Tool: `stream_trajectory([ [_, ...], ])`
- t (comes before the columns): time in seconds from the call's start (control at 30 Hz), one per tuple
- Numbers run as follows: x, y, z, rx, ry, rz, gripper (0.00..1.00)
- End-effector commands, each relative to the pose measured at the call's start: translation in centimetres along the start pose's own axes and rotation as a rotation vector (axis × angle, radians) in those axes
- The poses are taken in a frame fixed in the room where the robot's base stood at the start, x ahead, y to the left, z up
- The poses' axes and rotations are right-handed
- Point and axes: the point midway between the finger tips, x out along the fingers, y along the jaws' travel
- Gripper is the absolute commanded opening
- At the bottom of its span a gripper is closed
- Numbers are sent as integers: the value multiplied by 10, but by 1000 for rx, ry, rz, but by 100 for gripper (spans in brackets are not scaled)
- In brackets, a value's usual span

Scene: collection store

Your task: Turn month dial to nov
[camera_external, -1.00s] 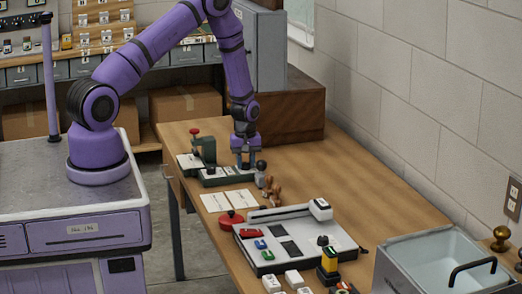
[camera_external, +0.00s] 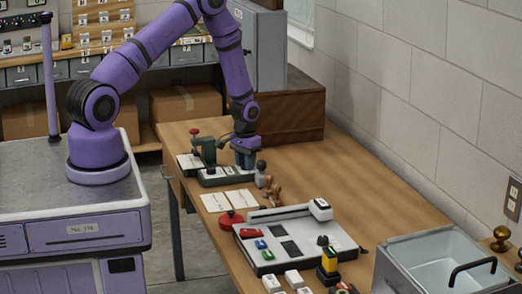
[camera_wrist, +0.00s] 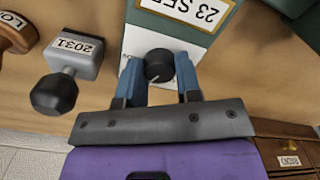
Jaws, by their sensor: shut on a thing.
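A black round dial (camera_wrist: 159,66) with a pale pointer line sits on a white face of the green date-stamp device (camera_wrist: 180,40). My gripper (camera_wrist: 160,78) is shut on the dial, with a blue finger on each side of it. The pointer aims toward the lower left in the wrist view; the month marks around it are too small or hidden to read. In the external view my gripper (camera_external: 244,162) is down at the device (camera_external: 212,177) on the far part of the table.
A grey block labelled "2031" with a black knob (camera_wrist: 75,72) stands close left of my gripper in the wrist view. A wooden-handled stamp (camera_wrist: 15,35) is beyond it. White cards (camera_external: 228,200), a red-knobbed item (camera_external: 231,219) and a grey tray (camera_external: 290,240) lie nearer on the table.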

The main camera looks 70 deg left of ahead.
Motion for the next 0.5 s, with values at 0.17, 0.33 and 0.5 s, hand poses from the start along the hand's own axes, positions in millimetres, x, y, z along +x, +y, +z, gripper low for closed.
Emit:
stream_trajectory([
  [0.17,0,0,0,167,1,0,8],
  [0.33,0,-1,0,327,1,0,8],
  [0.5,0,0,0,487,1,0,8],
])
